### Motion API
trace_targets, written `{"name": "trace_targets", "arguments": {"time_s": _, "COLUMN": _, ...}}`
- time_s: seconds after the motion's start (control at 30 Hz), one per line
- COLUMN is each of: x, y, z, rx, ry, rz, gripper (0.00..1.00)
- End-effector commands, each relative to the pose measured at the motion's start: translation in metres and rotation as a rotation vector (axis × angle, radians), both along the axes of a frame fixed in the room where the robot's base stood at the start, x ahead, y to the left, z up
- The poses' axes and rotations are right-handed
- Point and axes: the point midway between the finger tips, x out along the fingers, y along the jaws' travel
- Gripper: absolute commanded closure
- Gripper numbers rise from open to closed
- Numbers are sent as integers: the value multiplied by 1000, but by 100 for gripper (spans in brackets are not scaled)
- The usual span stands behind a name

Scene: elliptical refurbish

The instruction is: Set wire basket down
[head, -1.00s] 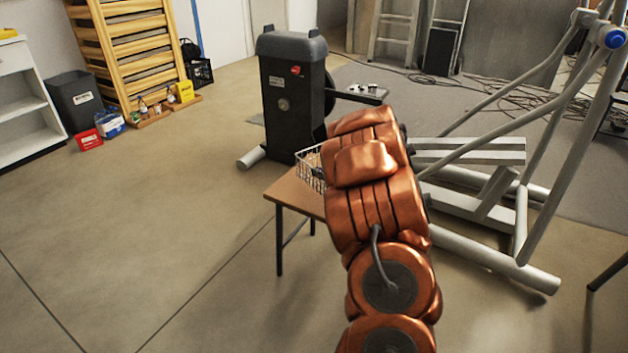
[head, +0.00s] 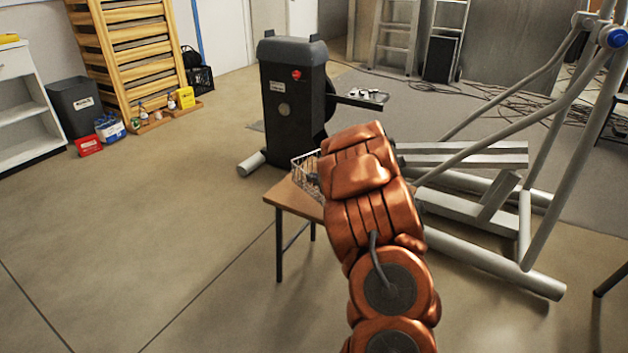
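The wire basket (head: 303,172) is at the far left part of a small wooden table (head: 285,196), just left of my orange arm. Only its left part shows; my arm hides the rest. I cannot tell whether its bottom touches the tabletop. A small dark part beside the basket, at the arm's left edge, may belong to my gripper, but its fingers are hidden behind the arm. I cannot see whether they hold the basket.
A black elliptical housing (head: 292,100) stands just behind the table. The grey elliptical frame (head: 480,190) lies right of my arm. Cables (head: 530,98) run over the back floor. Floor at left is clear. A black bin (head: 80,104) and wooden rack (head: 130,55) stand back left.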

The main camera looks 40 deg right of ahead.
Motion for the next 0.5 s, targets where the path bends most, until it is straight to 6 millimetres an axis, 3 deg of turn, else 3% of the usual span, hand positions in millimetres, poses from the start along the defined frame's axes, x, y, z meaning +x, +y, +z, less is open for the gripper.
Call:
{"name": "trace_targets", "arguments": {"time_s": 0.13, "x": 0, "y": 0, "z": -1, "rx": -1, "ry": -1, "rz": 0, "gripper": 100}}
{"name": "trace_targets", "arguments": {"time_s": 0.4, "x": 0, "y": 0, "z": -2, "rx": -1, "ry": 0, "rz": 1, "gripper": 70}}
{"name": "trace_targets", "arguments": {"time_s": 0.5, "x": 0, "y": 0, "z": -2, "rx": -1, "ry": 0, "rz": 1, "gripper": 69}}
